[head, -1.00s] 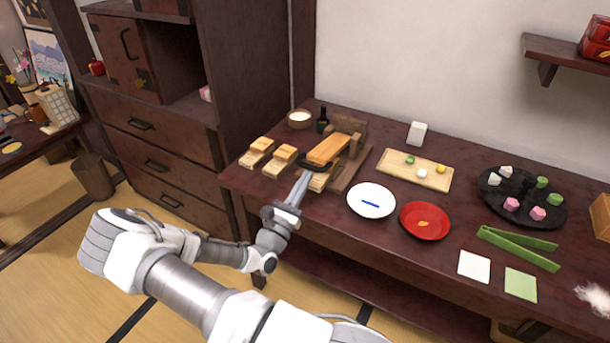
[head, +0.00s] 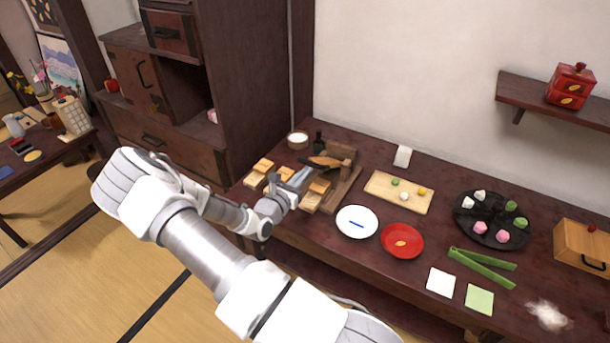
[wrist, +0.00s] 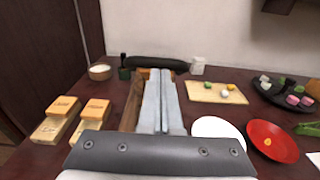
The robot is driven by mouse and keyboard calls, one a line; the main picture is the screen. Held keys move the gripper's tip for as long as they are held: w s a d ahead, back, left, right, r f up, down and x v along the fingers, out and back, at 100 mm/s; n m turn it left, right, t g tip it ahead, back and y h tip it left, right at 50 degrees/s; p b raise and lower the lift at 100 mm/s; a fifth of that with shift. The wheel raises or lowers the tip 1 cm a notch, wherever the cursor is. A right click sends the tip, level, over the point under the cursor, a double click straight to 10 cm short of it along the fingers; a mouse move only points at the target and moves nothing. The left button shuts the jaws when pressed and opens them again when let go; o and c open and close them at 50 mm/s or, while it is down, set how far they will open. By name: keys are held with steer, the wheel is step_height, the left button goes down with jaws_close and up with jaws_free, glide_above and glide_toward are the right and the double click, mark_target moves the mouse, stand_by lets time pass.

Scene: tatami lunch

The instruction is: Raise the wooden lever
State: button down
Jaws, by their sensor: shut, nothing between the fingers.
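The wooden press (head: 345,184) stands at the table's back left. Its wooden lever (head: 327,163) is tilted up, its near end above the press base. A light wooden block (head: 318,187) sits in the press under the raised lever. My gripper (head: 304,174) is shut and empty, its fingers reaching to the handle from the front; it also shows in the wrist view (wrist: 161,76). I cannot tell whether the fingertips touch the handle.
Light wooden blocks (wrist: 62,106) stand left of the press. A bowl (head: 298,139) and dark bottle (head: 319,140) are behind. A white plate (head: 357,222), red plate (head: 402,240) and wooden board (head: 386,203) with small sweets lie to the right. A dark cabinet (head: 245,80) rises at left.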

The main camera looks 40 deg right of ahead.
steer(key=w+d+r+y+p, duration=0.1)
steer(key=w+d+r+p, duration=0.1)
steer(key=d, duration=0.5)
steer(key=w+d+r+g+y+p, duration=0.1)
steer(key=w+d+r+y+p, duration=0.1)
steer(key=w+d+r, duration=0.2)
steer(key=w+d+r+g+y+p, duration=0.1)
steer(key=w+d+r+p, duration=0.1)
steer(key=d+r, duration=0.5)
steer(key=d, duration=0.3)
steer(key=shift+w, duration=0.4)
